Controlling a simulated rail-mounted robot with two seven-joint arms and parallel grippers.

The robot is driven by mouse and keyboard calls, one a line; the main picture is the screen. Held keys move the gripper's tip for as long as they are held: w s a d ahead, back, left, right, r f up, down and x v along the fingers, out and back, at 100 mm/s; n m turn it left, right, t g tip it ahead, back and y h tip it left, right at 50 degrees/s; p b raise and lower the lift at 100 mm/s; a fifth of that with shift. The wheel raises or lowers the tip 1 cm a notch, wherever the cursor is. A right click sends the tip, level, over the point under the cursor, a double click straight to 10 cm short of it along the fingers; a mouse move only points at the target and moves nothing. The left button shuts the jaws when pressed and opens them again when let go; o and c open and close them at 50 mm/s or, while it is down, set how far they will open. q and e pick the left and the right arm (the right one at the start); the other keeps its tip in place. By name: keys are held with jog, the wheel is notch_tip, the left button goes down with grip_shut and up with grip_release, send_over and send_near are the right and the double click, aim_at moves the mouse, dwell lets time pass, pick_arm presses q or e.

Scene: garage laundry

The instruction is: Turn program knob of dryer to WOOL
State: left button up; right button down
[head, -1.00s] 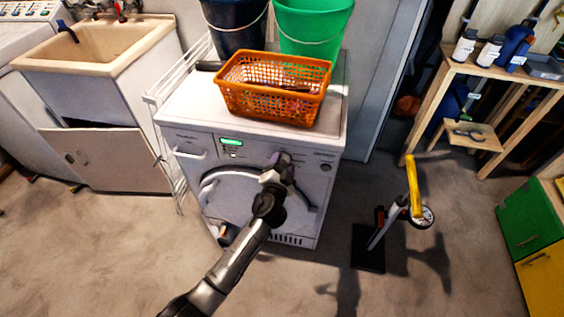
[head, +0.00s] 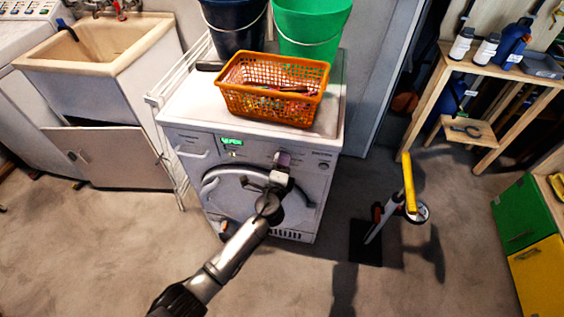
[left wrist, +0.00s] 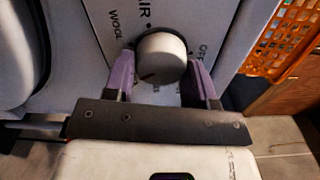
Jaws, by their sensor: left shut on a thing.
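The white dryer (head: 312,172) stands at the middle of the head view, its door and a lit green display (head: 232,141) on the front. The round pale program knob (left wrist: 162,58) shows in the left wrist view, with a dark mark at its lower left. The WOOL label (left wrist: 116,27) is on the panel at the knob's upper left; other labels are partly cut off or hidden. My left gripper (head: 282,160) is at the control panel; its purple fingers (left wrist: 160,75) are shut on the knob, one on each side. My right gripper is not in view.
An orange basket (head: 272,105) sits on the dryer, with a dark bucket (head: 235,30) and green bucket (head: 310,28) behind. A sink cabinet (head: 110,160) and drying rack stand left. A yellow-handled stand (head: 408,185) is right; the front floor is clear.

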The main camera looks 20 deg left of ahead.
pick_arm(q)
jog(key=shift+a+f+m+p, duration=0.1)
jog(key=shift+m+p, duration=0.85)
jog(key=shift+m, duration=1.45)
jog(key=shift+f+m+p, duration=0.1)
jog(key=shift+m+p, duration=0.85)
jog(key=shift+m, duration=1.45)
jog(key=o, duration=0.9)
